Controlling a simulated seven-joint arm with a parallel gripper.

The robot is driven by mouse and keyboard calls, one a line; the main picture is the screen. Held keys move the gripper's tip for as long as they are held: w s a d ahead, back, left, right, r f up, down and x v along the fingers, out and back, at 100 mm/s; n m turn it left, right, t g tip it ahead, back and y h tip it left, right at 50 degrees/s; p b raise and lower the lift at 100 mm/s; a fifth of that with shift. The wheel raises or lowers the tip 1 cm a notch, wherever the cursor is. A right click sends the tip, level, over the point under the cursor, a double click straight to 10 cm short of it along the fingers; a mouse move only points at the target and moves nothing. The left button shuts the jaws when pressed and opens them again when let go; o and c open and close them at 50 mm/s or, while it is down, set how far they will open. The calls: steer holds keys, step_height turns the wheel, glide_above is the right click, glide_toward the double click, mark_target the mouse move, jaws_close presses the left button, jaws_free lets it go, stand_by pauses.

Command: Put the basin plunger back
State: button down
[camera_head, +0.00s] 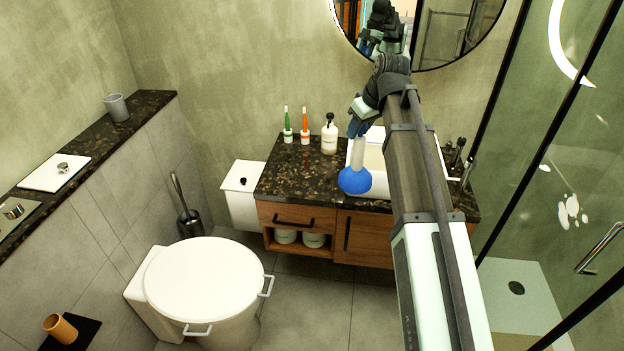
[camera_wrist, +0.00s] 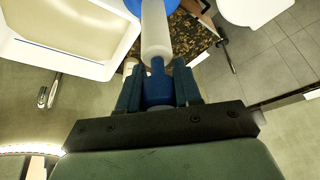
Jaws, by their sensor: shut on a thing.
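The basin plunger has a blue rubber cup (camera_head: 355,181) and a pale handle. In the head view it hangs cup down in front of the vanity counter and sink; I cannot tell its exact height above the counter. My gripper (camera_head: 359,128) is above it, shut on the upper end of the handle. In the wrist view my gripper's fingers (camera_wrist: 158,88) close on both sides of the blue handle end, and the pale handle (camera_wrist: 156,35) runs up to the blue cup, which is cut off by the top edge.
The dark stone counter (camera_head: 290,175) carries a white sink (camera_head: 379,165), a soap bottle (camera_head: 329,137) and two toothbrushes in holders (camera_head: 304,128) at the back. A white bin (camera_head: 240,195) stands left of it. A toilet (camera_head: 203,280) and toilet brush (camera_head: 187,215) are further left.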

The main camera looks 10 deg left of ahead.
steer(key=s+d+f+m+t+h, duration=0.1)
steer(key=s+d+f+m+h, duration=0.1)
steer(key=s+d+f+m, duration=0.5)
steer(key=s+d+f+m+h, duration=0.1)
steer(key=s+d+f+m, duration=0.15)
steer(key=d+f, duration=0.8)
steer(key=w+a+r+n, duration=0.1)
steer(key=w+a+r, duration=0.3)
steer(key=a+r, duration=0.55)
steer(key=w+a+r+n, duration=0.1)
steer(key=w+a+r, duration=0.3)
steer(key=a, duration=1)
steer(key=w+d+r+n+y, duration=0.1)
steer(key=w+r+n, duration=0.1)
steer(key=w+r, duration=0.35)
steer(key=w+d+r+n+y, duration=0.1)
steer(key=w+r+n, duration=0.15)
steer(key=w, duration=0.55)
steer(key=w+a+f+n+g+y, duration=0.1)
steer(key=w+a+f+n, duration=0.25)
steer(key=a+f, duration=0.65)
step_height(320, 180, down, 7)
steer(key=a, duration=0.1)
steer(key=shift+a, duration=0.35)
steer(key=shift+w+f+m, duration=0.1)
steer(key=shift+f+m, duration=0.1)
steer(key=shift+m, duration=0.05)
